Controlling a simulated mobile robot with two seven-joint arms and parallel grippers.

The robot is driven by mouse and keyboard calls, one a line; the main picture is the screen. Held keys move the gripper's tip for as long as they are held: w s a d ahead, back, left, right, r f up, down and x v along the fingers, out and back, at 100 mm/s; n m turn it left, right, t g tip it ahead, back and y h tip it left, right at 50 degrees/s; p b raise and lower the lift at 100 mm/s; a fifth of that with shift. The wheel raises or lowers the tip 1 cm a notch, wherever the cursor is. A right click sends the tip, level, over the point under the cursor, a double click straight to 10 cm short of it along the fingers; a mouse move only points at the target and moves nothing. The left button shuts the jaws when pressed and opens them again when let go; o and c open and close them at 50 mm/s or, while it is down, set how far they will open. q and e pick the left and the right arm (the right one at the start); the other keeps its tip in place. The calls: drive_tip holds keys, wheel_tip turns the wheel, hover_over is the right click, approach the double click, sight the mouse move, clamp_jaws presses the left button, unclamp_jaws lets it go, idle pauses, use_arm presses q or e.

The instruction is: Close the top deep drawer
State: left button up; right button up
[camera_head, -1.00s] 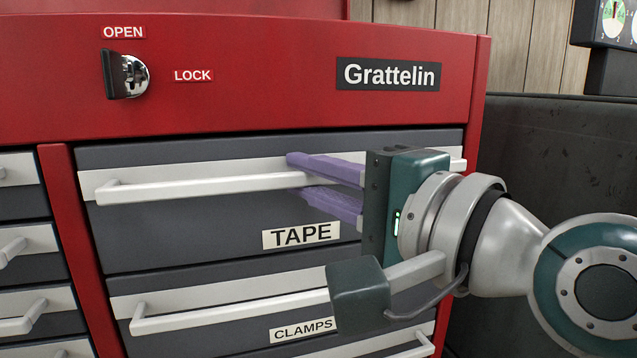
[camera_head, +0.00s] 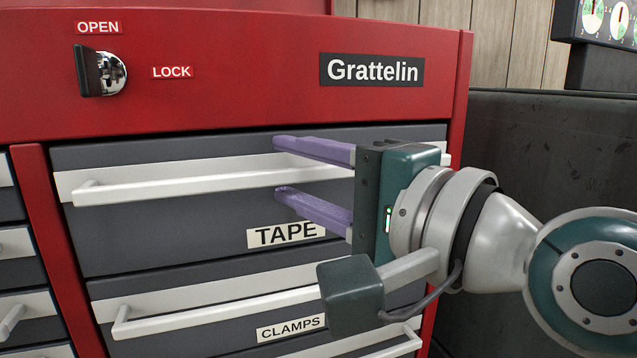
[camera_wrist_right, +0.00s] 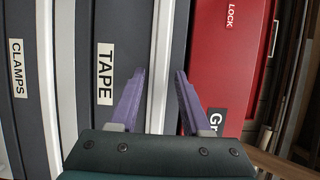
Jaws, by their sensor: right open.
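The top deep drawer (camera_head: 150,235) is the dark grey one labelled TAPE, with a white bar handle (camera_head: 180,187) across its upper part. Its front looks about flush with the red cabinet around it. My right gripper (camera_head: 279,168) is in front of the drawer's right half, its purple fingers open, one above and one below the height of the handle. In the right wrist view, the open fingers (camera_wrist_right: 160,72) lie either side of the white handle strip, with nothing seen gripped. Whether they touch the drawer cannot be told. My left gripper is not in view.
The CLAMPS drawer (camera_head: 200,290) with its own bar handle lies just below. A column of smaller drawers (camera_head: 18,245) is at the left. A key lock (camera_head: 101,71) is on the red panel above. A dark surface (camera_head: 550,150) stands right of the cabinet.

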drive_tip(key=v, duration=0.9)
drive_tip(key=shift+s+d+b, duration=0.15)
drive_tip(key=shift+b, duration=0.25)
drive_tip(key=shift+f, duration=0.2)
